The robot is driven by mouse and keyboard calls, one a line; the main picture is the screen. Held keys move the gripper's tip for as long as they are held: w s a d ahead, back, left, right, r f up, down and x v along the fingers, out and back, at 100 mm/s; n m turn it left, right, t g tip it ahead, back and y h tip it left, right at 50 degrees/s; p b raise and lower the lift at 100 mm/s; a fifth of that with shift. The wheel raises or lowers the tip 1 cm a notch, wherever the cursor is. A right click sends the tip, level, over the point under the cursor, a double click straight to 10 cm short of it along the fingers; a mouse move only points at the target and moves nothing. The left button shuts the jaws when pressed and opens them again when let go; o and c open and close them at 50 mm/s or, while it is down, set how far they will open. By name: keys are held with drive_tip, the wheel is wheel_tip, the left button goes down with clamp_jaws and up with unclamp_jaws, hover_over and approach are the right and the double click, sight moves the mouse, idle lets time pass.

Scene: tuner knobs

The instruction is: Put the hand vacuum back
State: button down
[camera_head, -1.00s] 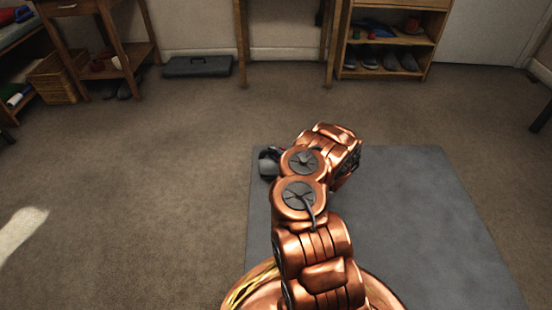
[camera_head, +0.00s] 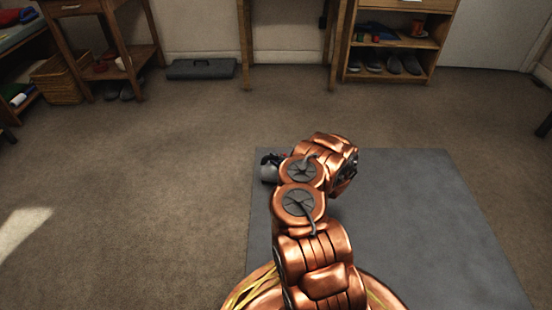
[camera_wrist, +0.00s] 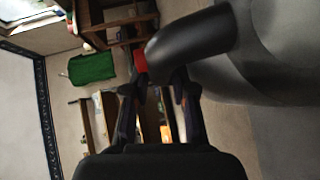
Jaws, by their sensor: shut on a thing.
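The hand vacuum (camera_wrist: 274,67) fills the upper right of the wrist view, with a dark grey, rounded body and a thick black handle (camera_wrist: 195,37). My gripper (camera_wrist: 160,88) is shut on it; the dark fingers reach up to the handle. The far end of the vacuum is cut off by the frame edge. In the head view, my copper arm hides most of the gripper, and only a small grey and black part shows left of the wrist. I cannot tell there whether it is vacuum or gripper.
A grey mat (camera_head: 420,220) lies under my arm. Open carpet lies between.

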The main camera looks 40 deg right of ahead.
drive_tip(key=c, duration=0.9)
unclamp_jaws()
drive_tip(key=shift+f, duration=0.1)
drive_tip(key=shift+c, duration=0.2)
